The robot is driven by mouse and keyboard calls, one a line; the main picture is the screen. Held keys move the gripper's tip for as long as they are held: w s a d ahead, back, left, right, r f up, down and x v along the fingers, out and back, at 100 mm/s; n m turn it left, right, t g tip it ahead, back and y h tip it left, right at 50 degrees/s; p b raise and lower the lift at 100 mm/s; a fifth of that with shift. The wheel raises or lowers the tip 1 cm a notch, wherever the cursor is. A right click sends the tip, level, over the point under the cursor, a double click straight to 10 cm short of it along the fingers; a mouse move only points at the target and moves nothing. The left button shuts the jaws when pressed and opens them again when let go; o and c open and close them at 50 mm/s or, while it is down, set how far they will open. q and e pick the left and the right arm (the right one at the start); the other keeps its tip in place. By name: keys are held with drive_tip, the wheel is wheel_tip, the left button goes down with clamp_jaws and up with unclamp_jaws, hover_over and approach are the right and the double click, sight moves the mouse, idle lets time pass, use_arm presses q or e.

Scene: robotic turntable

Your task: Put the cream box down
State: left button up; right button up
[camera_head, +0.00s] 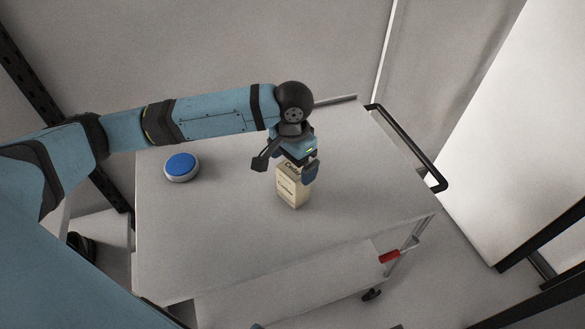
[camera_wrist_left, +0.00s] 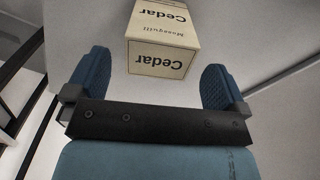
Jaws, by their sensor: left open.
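The cream box (camera_head: 292,186), printed "Cedar", stands upright on the grey top of the cart (camera_head: 220,235). In the left wrist view the box (camera_wrist_left: 162,50) lies between and just beyond the fingertips, with a gap on each side. My left gripper (camera_head: 287,168) is open above and around the upper part of the box, its fingers spread apart. In the left wrist view both blue fingers of the left gripper (camera_wrist_left: 155,75) show clear of the box. My right gripper is not in view.
A blue round button (camera_head: 181,167) on a white base sits at the left of the cart top. A black handle (camera_head: 412,150) runs along the cart's right end.

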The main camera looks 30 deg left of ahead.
use_arm(q)
wheel_tip(320, 180, up, 9)
idle(0.8)
